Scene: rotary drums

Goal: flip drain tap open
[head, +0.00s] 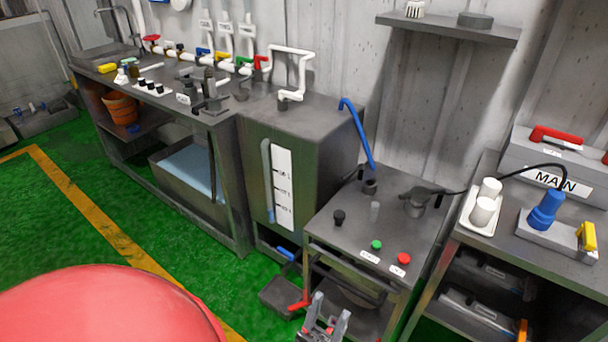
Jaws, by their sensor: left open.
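My left gripper (328,318) is at the bottom centre, its two grey fingers pointing up and apart, with nothing visible between them. Just left of its fingertips is a red lever handle (300,300), below the front edge of the small button table. A blue lever handle (286,254) sits low at the front of the grey tank (318,155), above a dark tray (281,296). I cannot tell which of the two levers is the drain tap. The gripper appears apart from both, though the gap to the red lever is small. My right gripper is not in view.
The button table (335,218) with green and red buttons stands directly behind the gripper. At right, another bench (520,246) carries a MAIN box (553,160) and a blue plug (545,209). A long workbench (225,110) runs left. The green floor (95,185) at left is clear.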

